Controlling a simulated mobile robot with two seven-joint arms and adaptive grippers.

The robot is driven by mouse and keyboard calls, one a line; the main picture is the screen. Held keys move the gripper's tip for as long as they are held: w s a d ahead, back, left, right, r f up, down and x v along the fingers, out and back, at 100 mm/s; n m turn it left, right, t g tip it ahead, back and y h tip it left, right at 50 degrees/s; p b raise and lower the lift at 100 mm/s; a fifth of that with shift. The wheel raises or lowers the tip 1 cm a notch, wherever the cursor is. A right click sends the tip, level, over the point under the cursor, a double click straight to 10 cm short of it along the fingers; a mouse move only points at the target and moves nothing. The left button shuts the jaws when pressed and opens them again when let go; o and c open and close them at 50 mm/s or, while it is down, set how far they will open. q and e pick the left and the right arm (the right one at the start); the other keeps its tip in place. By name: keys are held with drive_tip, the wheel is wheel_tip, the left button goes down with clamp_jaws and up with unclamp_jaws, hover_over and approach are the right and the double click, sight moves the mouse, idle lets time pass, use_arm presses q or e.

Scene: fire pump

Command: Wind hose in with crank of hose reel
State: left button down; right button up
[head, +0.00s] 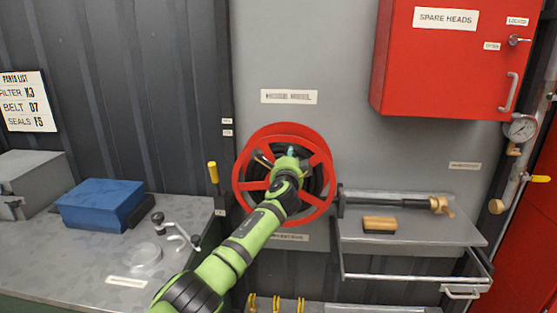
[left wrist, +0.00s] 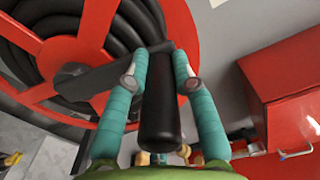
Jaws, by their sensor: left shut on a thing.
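The hose reel (head: 244,168) is a red spoked wheel on the grey wall panel. It also fills the upper left of the left wrist view (left wrist: 182,20). Black hose (left wrist: 75,18) lies coiled behind its spokes. The crank has a dark arm (left wrist: 88,82) and a black cylindrical handle (left wrist: 160,125) that points toward the wrist camera. My left gripper (left wrist: 160,84) has its teal fingers on both sides of this handle and is shut on it. In the head view my left gripper (head: 291,160) and green arm cover the reel's middle and the crank. My right gripper is not in view.
Right of the reel is a shelf (head: 400,228) with a nozzle (head: 395,201) and a wooden-coloured block (head: 379,224). A red cabinet (head: 440,70) hangs above it. A bench (head: 80,245) with a blue box (head: 98,203) stands left. A yellow-tipped lever (head: 213,172) is close to the reel's left.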

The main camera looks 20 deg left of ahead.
sight(302, 153)
use_arm(q)
drive_tip(key=shift+w+d+f+m, duration=0.2)
drive_tip(key=shift+d+m, duration=0.5)
drive_tip(key=shift+d, duration=0.05)
drive_tip(key=shift+w+d+f+m, duration=0.15)
drive_tip(key=shift+d+f+m, duration=0.05)
drive_tip(key=shift+d+m, duration=0.55)
drive_tip(key=shift+b, duration=0.3)
drive_tip(key=c, duration=1)
unclamp_jaws()
drive_tip(key=shift+d+f, duration=0.1)
drive_tip(key=v, duration=1.2)
